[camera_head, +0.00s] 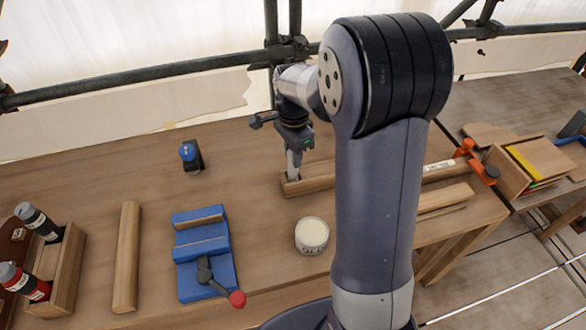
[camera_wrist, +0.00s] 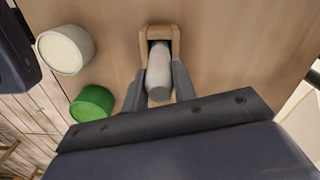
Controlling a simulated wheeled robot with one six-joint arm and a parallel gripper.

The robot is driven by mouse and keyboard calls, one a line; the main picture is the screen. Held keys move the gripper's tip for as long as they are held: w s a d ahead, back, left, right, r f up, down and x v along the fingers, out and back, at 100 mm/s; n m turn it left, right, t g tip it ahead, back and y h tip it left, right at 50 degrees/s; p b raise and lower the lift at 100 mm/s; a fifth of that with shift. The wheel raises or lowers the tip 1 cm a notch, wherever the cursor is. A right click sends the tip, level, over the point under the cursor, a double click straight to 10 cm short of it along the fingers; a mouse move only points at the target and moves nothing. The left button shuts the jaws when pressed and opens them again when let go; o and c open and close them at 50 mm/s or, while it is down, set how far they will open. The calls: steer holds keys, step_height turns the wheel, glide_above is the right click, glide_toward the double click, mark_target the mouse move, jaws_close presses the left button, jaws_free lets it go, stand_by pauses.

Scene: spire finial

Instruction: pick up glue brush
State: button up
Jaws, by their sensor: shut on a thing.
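A pale, round-ended handle (camera_wrist: 158,78), which I take for the glue brush, lies between my fingers in the wrist view. Its far end reaches into a narrow wooden holder (camera_wrist: 145,34), and its bristles are hidden. My gripper (camera_wrist: 159,72) is shut on this handle, with one finger along each side. In the head view, my gripper (camera_head: 293,174) points down at the left end of the long wooden holder (camera_head: 312,181). My arm hides the right part of that holder, and the brush is hard to make out there.
A white tub (camera_head: 312,235) stands in front of the holder; it also shows in the wrist view (camera_wrist: 66,49), beside a green pot (camera_wrist: 92,104). A blue vise (camera_head: 205,262), a wooden bar (camera_head: 127,257) and a bottle rack (camera_head: 62,275) stand left. Orange clamp (camera_head: 466,150) lies right.

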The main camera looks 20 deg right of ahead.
steer(key=c, duration=0.4)
step_height(320, 180, up, 10)
steer(key=shift+r, duration=0.1)
stand_by(0.4)
stand_by(0.3)
